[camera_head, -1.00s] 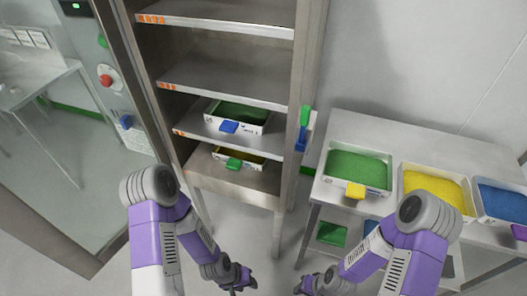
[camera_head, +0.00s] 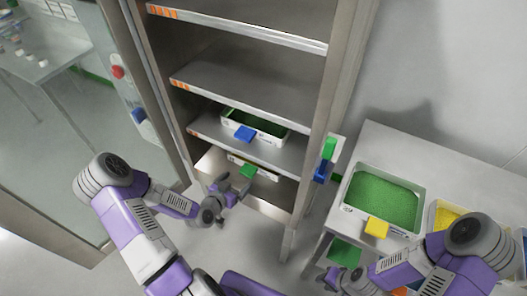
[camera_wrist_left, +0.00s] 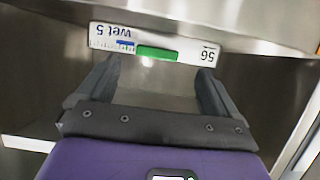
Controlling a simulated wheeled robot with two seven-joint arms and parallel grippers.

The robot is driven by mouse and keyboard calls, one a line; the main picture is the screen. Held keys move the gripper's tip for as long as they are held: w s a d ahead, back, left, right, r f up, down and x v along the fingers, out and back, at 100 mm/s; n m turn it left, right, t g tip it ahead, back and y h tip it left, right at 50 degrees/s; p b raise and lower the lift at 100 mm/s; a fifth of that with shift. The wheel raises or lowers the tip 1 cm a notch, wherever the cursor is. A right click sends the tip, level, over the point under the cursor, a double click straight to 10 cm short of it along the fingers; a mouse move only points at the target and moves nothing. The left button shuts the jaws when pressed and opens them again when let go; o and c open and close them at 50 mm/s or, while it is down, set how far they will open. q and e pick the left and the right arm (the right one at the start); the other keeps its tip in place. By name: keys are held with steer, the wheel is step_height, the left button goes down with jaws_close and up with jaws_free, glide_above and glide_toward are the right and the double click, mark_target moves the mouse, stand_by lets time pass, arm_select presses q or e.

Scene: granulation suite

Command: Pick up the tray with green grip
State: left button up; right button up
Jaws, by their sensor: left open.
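The tray with the green grip (camera_head: 266,174) sits on the lowest visible shelf of the steel rack, mostly hidden under the shelf above. Its green grip (camera_head: 248,172) juts from the front. In the left wrist view, the tray's white front (camera_wrist_left: 191,52) carries printed labels, and the green grip (camera_wrist_left: 157,53) shows between the fingers, beyond their tips. My left gripper (camera_head: 225,183) is open and empty, just in front of this grip; its fingers also show in the wrist view (camera_wrist_left: 158,75). My right gripper (camera_head: 328,279) is low beside the table; its jaws are unclear.
A tray with a blue grip (camera_head: 272,138) sits on the shelf (camera_head: 205,128) directly above. A side table (camera_head: 385,145) at right bears a green-filled tray with a yellow grip (camera_head: 376,228) and a yellow-filled tray (camera_head: 443,213). The upper shelves are empty.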

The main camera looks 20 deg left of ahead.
mark_target(245, 176)
arm_select(q)
steer(key=b+x, duration=0.1)
steer(key=x, duration=0.6)
steer(key=shift+d+b, duration=0.2)
steer(key=shift+b, duration=0.15)
steer(key=shift+c, duration=0.2)
steer(key=c, duration=1.2)
